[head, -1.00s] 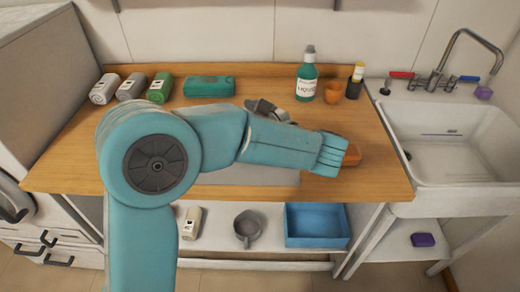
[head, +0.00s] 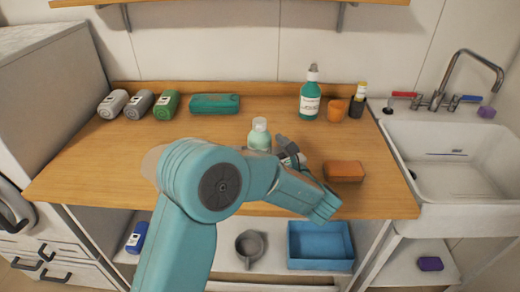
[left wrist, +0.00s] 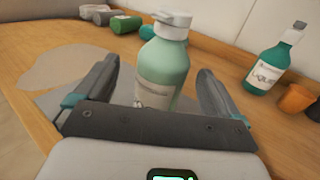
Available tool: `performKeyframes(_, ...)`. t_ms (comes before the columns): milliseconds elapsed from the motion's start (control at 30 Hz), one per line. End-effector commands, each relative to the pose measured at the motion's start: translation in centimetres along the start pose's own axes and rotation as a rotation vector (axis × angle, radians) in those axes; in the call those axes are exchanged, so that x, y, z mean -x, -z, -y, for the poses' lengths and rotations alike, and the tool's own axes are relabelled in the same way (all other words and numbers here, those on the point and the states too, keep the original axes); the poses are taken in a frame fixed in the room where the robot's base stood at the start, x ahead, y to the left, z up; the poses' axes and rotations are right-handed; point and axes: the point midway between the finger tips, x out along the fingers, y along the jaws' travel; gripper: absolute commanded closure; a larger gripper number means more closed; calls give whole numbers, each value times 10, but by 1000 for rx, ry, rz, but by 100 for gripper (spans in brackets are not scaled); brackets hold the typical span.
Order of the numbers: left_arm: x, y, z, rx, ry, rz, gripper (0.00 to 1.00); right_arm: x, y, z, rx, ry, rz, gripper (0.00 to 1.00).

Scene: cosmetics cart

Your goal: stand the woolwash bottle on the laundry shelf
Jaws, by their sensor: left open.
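A pale green bottle with a white cap (head: 259,137), which I take as the woolwash bottle, stands upright on the wooden counter. Its label is too blurred to read. My left gripper (head: 287,150) is beside it in the head view, with the arm covering the bottle's lower part. In the left wrist view the bottle (left wrist: 164,70) stands between the two spread fingers of the open gripper (left wrist: 157,78), with no clear contact. A wooden shelf on brackets (head: 230,2) crosses the wall at the top, perhaps the laundry shelf. My right gripper is out of view.
A teal liquid bottle (head: 310,98), orange cup (head: 335,110) and dark bottle (head: 357,104) stand at the back right. An orange block (head: 344,171) lies near the front edge. Several small containers and a green pack (head: 215,103) are at the back left. The sink (head: 445,150) is right.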

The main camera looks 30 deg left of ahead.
Motion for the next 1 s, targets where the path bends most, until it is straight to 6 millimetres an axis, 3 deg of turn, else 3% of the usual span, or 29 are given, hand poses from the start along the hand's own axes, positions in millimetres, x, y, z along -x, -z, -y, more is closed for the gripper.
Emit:
performKeyframes(167, -12, -1, 0, 0, -1, -1, 3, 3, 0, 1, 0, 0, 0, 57)
performKeyframes(433, -51, -2, 4, -1, -2, -1, 3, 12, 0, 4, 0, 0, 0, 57)
performKeyframes(700, -56, -1, 4, -1, 2, 0, 3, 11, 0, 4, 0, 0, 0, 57)
performKeyframes(733, -56, -1, 4, -1, 2, 0, 7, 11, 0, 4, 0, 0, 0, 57)
performKeyframes(933, -56, -1, 4, -1, 1, -1, 72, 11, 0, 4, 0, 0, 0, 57)
performKeyframes(1000, -56, -2, 4, 0, 1, 1, 79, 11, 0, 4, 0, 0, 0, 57)
